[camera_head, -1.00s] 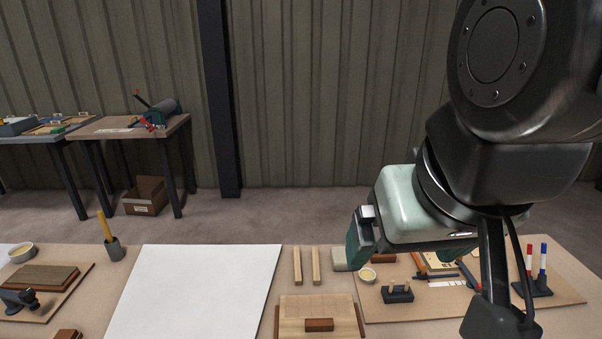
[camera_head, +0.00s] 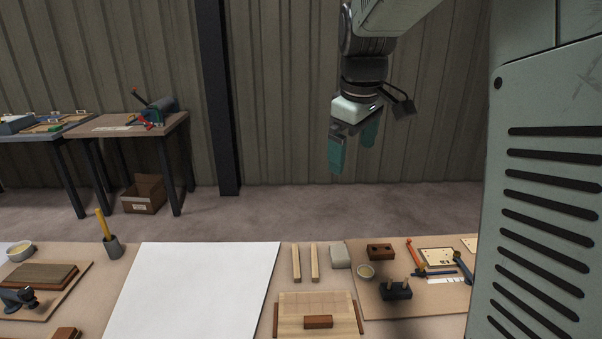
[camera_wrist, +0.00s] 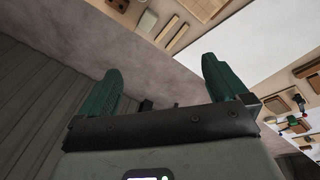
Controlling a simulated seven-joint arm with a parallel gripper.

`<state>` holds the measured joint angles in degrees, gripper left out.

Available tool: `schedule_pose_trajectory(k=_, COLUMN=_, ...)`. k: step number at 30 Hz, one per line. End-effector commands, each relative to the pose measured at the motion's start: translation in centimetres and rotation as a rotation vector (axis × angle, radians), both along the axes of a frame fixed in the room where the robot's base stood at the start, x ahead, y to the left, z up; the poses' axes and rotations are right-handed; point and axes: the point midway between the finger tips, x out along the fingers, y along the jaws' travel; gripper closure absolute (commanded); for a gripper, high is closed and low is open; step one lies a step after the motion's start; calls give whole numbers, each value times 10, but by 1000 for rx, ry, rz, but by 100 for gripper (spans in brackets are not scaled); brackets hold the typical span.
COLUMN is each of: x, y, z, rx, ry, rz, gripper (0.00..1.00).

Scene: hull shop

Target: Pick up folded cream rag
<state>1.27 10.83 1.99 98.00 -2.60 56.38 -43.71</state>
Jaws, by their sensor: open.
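A small bowl (camera_head: 366,272), a brown block (camera_head: 380,251) and a dark peg holder (camera_head: 396,290) stand close right of the rag. A wooden panel (camera_head: 302,302) lies in front. A large white sheet (camera_head: 195,290) covers the bench to the left. My arm hides the bench's right end.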

Motion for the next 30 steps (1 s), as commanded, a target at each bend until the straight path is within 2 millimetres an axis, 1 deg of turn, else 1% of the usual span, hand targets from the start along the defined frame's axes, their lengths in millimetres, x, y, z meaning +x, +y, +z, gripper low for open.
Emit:
schedule_pose_trajectory(k=1, x=24, y=-2, z=-18, rx=-13, ry=28, rz=52, gripper=0)
schedule_pose_trajectory(k=2, x=37, y=-3, z=-28, rx=-20, ry=41, rz=87, gripper=0)
schedule_pose_trajectory(k=3, x=53, y=-5, z=-42, rx=-31, ry=57, rz=134, gripper=0)
schedule_pose_trajectory(k=5, x=76, y=-7, z=-65, rx=-43, ry=81, rz=204, gripper=0)
schedule_pose_trajectory(k=6, x=91, y=-9, z=-81, rx=-51, ry=99, rz=253, gripper=0)
schedule_pose_trajectory(k=8, x=111, y=-12, z=-108, rx=-60, ry=122, rz=323, gripper=0)
schedule_pose_trajectory(k=9, x=123, y=-14, z=-127, rx=-65, ry=138, rz=370, gripper=0)
schedule_pose_trajectory(k=11, x=139, y=-17, z=-157, rx=-70, ry=160, rz=440, gripper=0)
schedule_pose_trajectory(k=12, x=149, y=-19, z=-178, rx=-73, ry=175, rz=486, gripper=0)
schedule_pose_trajectory(k=13, x=155, y=-21, z=-194, rx=-74, ry=187, rz=519, gripper=0)
schedule_pose_trajectory(k=14, x=160, y=-23, z=-210, rx=-75, ry=196, rz=552, gripper=0)
schedule_pose_trajectory(k=15, x=166, y=-25, z=-230, rx=-76, ry=209, rz=592, gripper=0)
schedule_pose_trajectory(k=18, x=176, y=-29, z=-272, rx=-76, ry=231, rz=680, gripper=0)
schedule_pose_trajectory(k=21, x=180, y=-32, z=-302, rx=-75, ry=247, rz=741, gripper=0)
schedule_pose_trajectory(k=24, x=181, y=-34, z=-318, rx=-74, ry=255, rz=774, gripper=0)
schedule_pose_trajectory(k=26, x=181, y=-34, z=-326, rx=-74, ry=257, rz=783, gripper=0)
schedule_pose_trajectory(k=30, x=181, y=-34, z=-348, rx=-74, ry=260, rz=787, gripper=0)
